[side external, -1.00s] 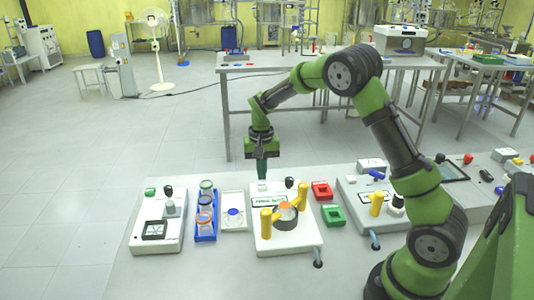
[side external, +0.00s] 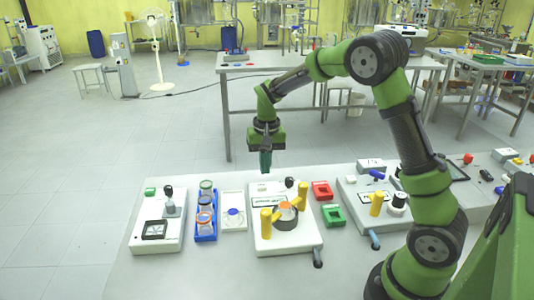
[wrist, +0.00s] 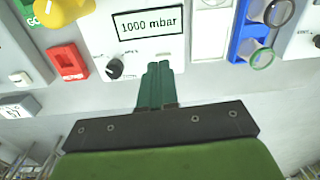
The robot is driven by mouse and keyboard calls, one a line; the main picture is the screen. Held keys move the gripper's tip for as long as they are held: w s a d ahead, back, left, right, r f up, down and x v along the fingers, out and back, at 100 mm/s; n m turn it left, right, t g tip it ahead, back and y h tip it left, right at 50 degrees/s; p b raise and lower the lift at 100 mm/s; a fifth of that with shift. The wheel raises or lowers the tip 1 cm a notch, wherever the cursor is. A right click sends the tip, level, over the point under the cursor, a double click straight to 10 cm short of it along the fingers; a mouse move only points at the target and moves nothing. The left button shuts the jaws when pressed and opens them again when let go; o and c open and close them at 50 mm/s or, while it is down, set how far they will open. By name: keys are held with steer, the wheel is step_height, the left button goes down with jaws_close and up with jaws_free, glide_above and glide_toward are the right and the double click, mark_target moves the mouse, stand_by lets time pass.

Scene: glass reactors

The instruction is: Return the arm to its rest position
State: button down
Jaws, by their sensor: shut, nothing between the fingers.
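My gripper (side external: 266,172) is shut and empty, with its green fingers pointing down above the back edge of the white pressure device (side external: 286,240). In the wrist view the fingers (wrist: 159,68) are together, with nothing between them. They show in front of the device's panel, just below its display (wrist: 147,22), which reads 1000 mbar. A black knob (wrist: 114,67) is on the same panel. The device has yellow handles (side external: 267,222) around a dark round part with an orange top.
A blue rack (side external: 206,231) with several jars and a white tray (side external: 234,218) stand left of the device. Red (side external: 322,190) and green (side external: 333,215) blocks lie right of it. A white unit with a joystick (side external: 158,228) is at far left. The air around my gripper is clear.

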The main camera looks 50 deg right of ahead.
steer(key=s+a+r+n+t, duration=0.1)
steer(key=s+a+r+t, duration=0.1)
steer(key=s, duration=0.4)
steer(key=s+a+r+n+t+y, duration=0.1)
steer(key=s+a+r+t, duration=0.1)
steer(key=s+a+r, duration=0.3)
steer(key=s+a+r+n+t, duration=0.2)
steer(key=s+r, duration=0.4)
steer(key=s, duration=0.3)
steer(key=shift+a+r+t+y, duration=0.35)
steer(key=shift+a+t, duration=0.15)
steer(key=shift+a, duration=0.7)
steer(key=shift+s, duration=0.1)
